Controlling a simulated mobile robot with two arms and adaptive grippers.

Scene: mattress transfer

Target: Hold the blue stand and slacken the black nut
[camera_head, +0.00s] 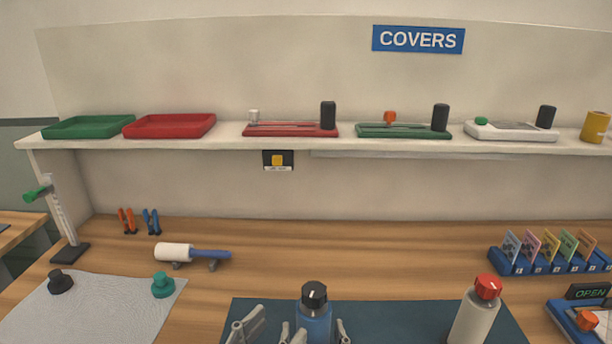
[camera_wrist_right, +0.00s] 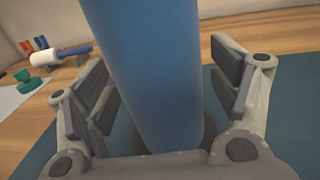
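The blue stand (camera_head: 314,326) is a blue cylinder upright on the dark teal mat, with the black nut (camera_head: 314,294) on top. In the right wrist view the blue stand (camera_wrist_right: 150,75) fills the middle, and the nut is out of view. My right gripper (camera_wrist_right: 165,95) has its fingers on either side of the stand; a narrow gap shows on the right, and contact on the left is unclear. In the head view my left gripper (camera_head: 245,326) is low, left of the stand. It is cut off by the frame, so its opening is unclear.
A white bottle with a red cap (camera_head: 474,312) stands to the right on the teal mat (camera_head: 400,318). A grey cloth (camera_head: 110,310) with black and green knobs lies left. A white and blue roller (camera_head: 190,253) lies behind. Trays and covers line the shelf (camera_head: 350,140).

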